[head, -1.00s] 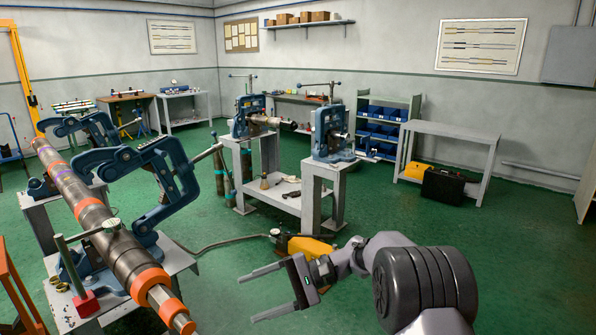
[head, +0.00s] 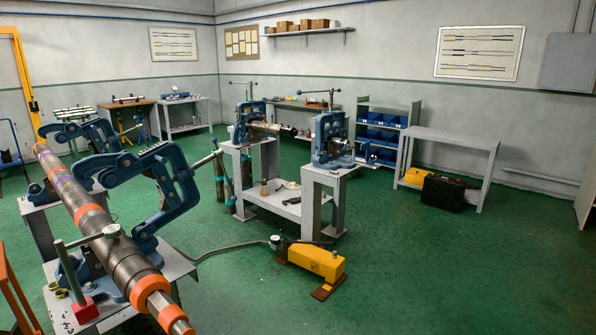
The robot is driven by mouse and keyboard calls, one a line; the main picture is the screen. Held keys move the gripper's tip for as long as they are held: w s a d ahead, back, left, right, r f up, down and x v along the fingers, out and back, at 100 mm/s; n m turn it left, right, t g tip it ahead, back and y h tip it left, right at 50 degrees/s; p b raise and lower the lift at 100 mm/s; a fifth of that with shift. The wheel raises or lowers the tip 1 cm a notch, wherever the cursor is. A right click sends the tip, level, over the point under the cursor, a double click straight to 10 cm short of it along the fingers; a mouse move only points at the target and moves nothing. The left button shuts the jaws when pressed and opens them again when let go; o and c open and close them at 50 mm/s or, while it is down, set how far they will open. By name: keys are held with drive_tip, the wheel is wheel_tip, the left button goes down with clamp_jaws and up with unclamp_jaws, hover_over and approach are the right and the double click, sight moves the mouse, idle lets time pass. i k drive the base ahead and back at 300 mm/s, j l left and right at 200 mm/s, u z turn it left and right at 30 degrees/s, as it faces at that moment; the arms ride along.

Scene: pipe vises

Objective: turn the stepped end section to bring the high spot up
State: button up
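A long pipe (head: 124,258) lies across blue vises at the left, with orange bands along it. Its near end steps down past an orange collar (head: 149,287) to a narrower end section (head: 172,316), cut off by the bottom edge. A dial gauge (head: 111,231) on a post with a red base (head: 84,310) stands beside the pipe, its face too small to read. The near blue vise (head: 170,190) has its arm open over the pipe; whether it clamps the pipe I cannot tell. My gripper is out of view.
A yellow pump (head: 317,260) with a hose sits on the green floor right of the pipe stand. Two smaller vises (head: 247,122) (head: 330,140) stand on grey stands beyond. The floor at the lower right is clear.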

sight(142, 284)
drive_tip(key=i+j+u, duration=0.4)
drive_tip(key=j, duration=0.2)
drive_tip(key=i+j+u, duration=0.75)
drive_tip(key=i, duration=0.3)
